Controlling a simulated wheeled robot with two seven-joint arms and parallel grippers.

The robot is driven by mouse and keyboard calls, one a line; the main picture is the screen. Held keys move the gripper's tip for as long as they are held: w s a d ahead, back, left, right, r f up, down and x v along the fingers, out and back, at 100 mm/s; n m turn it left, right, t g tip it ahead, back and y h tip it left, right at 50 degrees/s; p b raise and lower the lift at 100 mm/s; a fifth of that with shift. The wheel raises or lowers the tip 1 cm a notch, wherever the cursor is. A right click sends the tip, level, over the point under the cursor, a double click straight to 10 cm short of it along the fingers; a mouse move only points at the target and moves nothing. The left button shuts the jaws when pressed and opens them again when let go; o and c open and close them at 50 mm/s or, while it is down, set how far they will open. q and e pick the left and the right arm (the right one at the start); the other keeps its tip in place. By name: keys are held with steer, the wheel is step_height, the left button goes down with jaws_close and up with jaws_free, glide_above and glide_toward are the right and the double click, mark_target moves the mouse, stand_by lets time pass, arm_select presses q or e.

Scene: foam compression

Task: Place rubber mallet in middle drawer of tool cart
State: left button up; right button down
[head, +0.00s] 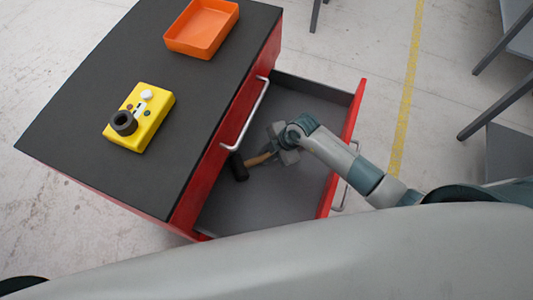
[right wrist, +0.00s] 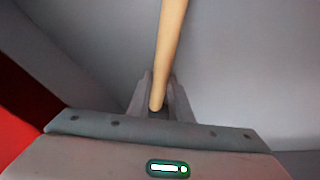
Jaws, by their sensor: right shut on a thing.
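The rubber mallet (head: 239,167) has a black head and a light wooden handle. My right gripper (head: 272,151) is shut on the handle's end, which also shows between the fingers in the right wrist view (right wrist: 170,50). The mallet is within the outline of the open grey drawer (head: 245,209) of the red tool cart (head: 85,122). I cannot tell whether the mallet touches the drawer floor. A shut drawer front with a metal handle (head: 250,115) shows above the open drawer. The mallet head is outside the right wrist view. My left gripper is not in view.
An orange tray (head: 172,43) and a yellow box with a dark ring-shaped part (head: 155,103) stand on the cart's black top. The open drawer's red front (head: 349,125) is close to my right arm. Grey furniture (head: 508,150) stands at the right.

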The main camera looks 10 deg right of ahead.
steer(key=c, duration=1.8)
jaws_free()
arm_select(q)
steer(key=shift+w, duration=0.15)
arm_select(e)
steer(key=shift+o, duration=0.9)
steer(key=shift+s+d+r, duration=0.1)
steer(key=shift+d+r, duration=0.1)
steer(key=shift+r, duration=0.3)
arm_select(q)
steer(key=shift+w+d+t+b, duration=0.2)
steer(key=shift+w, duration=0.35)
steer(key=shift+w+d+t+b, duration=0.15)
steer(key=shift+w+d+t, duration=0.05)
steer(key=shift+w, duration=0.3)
arm_select(e)
steer(key=v, duration=1)
steer(key=shift+r, duration=0.4)
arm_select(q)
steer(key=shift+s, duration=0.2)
arm_select(e)
steer(key=shift+d, duration=0.1)
